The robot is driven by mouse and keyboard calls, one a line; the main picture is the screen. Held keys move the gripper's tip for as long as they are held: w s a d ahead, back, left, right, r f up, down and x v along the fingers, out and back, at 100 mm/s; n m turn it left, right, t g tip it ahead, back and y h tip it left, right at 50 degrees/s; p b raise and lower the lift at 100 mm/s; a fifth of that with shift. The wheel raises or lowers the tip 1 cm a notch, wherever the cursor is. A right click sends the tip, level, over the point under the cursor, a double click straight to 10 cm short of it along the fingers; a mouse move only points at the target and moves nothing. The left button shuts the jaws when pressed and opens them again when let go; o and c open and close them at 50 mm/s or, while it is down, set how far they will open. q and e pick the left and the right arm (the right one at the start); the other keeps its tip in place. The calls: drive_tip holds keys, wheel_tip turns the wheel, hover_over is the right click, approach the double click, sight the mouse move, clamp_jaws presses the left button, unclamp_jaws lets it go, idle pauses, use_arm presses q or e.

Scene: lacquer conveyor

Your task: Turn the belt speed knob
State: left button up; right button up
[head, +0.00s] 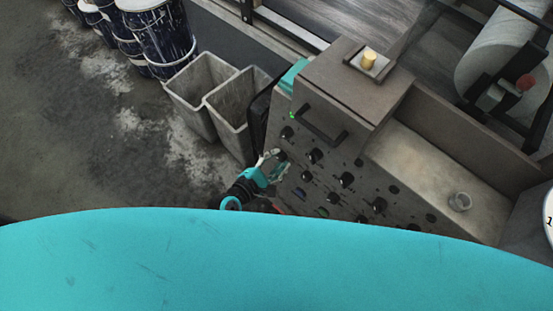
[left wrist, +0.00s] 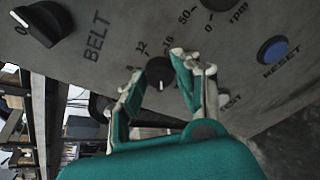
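My left gripper (head: 271,162) is at the left edge of the knob-covered control panel (head: 330,197) in the head view. In the left wrist view its fingers (left wrist: 158,66) are apart, one on each side of a small black knob (left wrist: 160,73) with a white pointer line. Gaps show between fingers and knob; whether the tips touch it I cannot tell. Numbers such as 4, 12 and 16 ring this knob. The word BELT (left wrist: 96,36) is printed between it and a larger black knob (left wrist: 43,22) at the upper left. My right gripper is not in view.
A blue RESET button (left wrist: 272,50) and a black rpm dial (left wrist: 216,3) are near the fingers. A bar handle (head: 321,125) juts out above the knobs. Grey bins (head: 203,94) stand left of the panel. My turquoise body covers the lower head view.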

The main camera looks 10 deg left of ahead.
use_arm(q)
drive_tip(key=o, duration=0.4)
drive_tip(key=v, duration=1.2)
drive_tip(key=shift+f, duration=0.1)
drive_tip(key=s+a+f+m+g+y, duration=0.2)
drive_tip(key=a+f+m, duration=0.15)
drive_tip(key=f, duration=0.45)
drive_tip(key=s+a+f+m+g+y, duration=0.1)
drive_tip(key=s+a+f+m, duration=0.2)
drive_tip(key=f+m, duration=0.35)
drive_tip(key=s+a+f+m+g+y, duration=0.2)
drive_tip(key=a+f+m, duration=0.15)
drive_tip(key=f, duration=0.65)
drive_tip(key=s+a+f+m+g, duration=0.1)
drive_tip(key=s+f+m+g, duration=0.1)
drive_tip(key=s, duration=0.4)
drive_tip(key=s+a+f+m+g+y, duration=0.1)
drive_tip(key=s+f+m+g, duration=0.1)
drive_tip(key=s+f+m, duration=0.3)
drive_tip(key=s+a+f+m+g+y, duration=0.1)
drive_tip(key=s+f+m, duration=0.2)
drive_tip(key=s, duration=0.4)
drive_tip(key=shift+a+f+g, duration=0.2)
drive_tip(key=shift+f+g, duration=0.2)
